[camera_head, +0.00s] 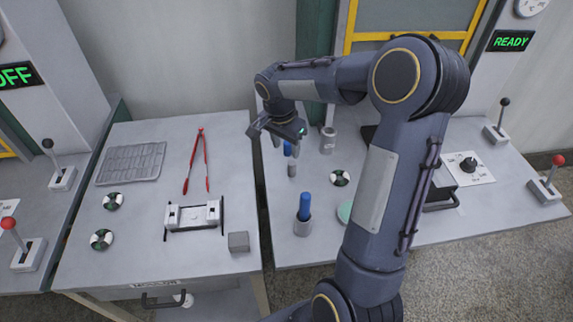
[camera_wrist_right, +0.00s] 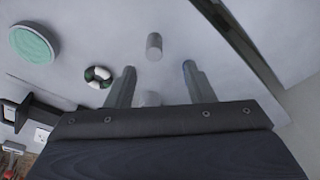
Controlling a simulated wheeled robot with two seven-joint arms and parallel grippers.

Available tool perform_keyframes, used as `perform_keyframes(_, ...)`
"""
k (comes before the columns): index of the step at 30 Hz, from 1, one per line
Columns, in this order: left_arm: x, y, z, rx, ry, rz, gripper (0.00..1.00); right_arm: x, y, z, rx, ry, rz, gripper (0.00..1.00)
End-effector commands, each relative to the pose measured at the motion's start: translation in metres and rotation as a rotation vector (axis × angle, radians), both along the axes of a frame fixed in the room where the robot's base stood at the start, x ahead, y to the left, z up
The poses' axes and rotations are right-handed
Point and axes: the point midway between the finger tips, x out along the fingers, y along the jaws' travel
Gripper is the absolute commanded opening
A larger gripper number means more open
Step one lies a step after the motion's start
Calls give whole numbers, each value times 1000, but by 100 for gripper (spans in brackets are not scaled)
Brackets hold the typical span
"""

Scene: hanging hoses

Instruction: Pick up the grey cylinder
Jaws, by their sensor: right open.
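A small grey cylinder (camera_head: 292,169) stands upright on the right-hand table, just nearer than my right gripper (camera_head: 286,141). In the right wrist view a grey cylinder (camera_wrist_right: 154,46) shows beyond and between the two fingertips, apart from both. My right gripper (camera_wrist_right: 160,78) is open, fingers spread with nothing held, above the table. A second pale grey shape (camera_wrist_right: 148,98) shows low between the fingers, partly hidden by the gripper body; I cannot tell what it is. My left gripper is not in view.
A blue cylinder (camera_head: 288,148) is close by the gripper. A grey cup (camera_head: 328,143) stands to the right. A black-and-white ring (camera_head: 340,178) lies nearby. Red tongs (camera_head: 197,160) lie on the left table.

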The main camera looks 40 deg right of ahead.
Motion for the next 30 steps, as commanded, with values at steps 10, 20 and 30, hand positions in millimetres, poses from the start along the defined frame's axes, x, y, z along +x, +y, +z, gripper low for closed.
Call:
perform_keyframes(10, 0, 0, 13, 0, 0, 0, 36, -5, -11, -40, 4, 7, 1, 48)
perform_keyframes(20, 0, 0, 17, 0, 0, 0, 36, -5, -16, -70, 4, 0, 2, 48)
perform_keyframes(30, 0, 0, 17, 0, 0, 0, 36, -5, -16, -70, 3, -1, 3, 24)
